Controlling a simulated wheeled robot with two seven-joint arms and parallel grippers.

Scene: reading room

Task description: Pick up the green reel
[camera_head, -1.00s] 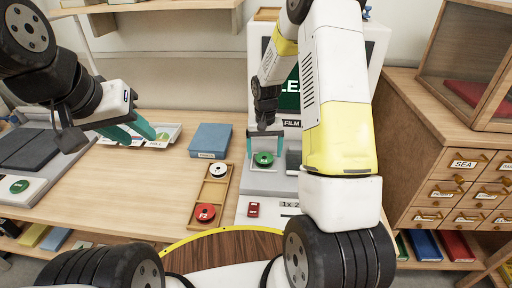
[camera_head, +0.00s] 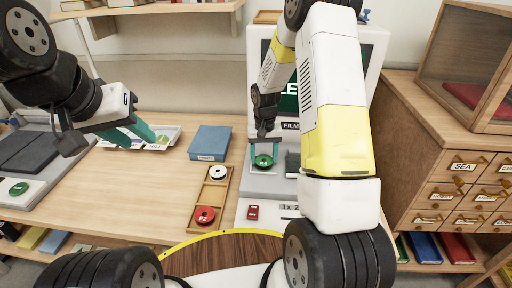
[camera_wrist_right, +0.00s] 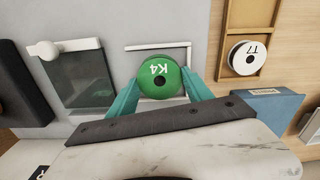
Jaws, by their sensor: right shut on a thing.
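The green reel (camera_head: 263,162), marked K4, is at the front of the film reader (camera_head: 262,187). It also shows in the right wrist view (camera_wrist_right: 158,76), between the two teal fingers. My right gripper (camera_head: 263,158) is shut on the green reel, with a finger on each side of it. I cannot tell whether the reel touches the surface under it. My left gripper (camera_head: 140,135) is over the left part of the desk, its teal fingers apart and nothing seen between them.
A wooden tray (camera_head: 211,195) holds a white reel (camera_head: 218,172) and a red reel (camera_head: 205,215). A blue box (camera_head: 210,142) lies behind it. A small red object (camera_head: 253,212) lies right of the tray. A drawer cabinet (camera_head: 420,130) stands at the right. The desk's left middle is clear.

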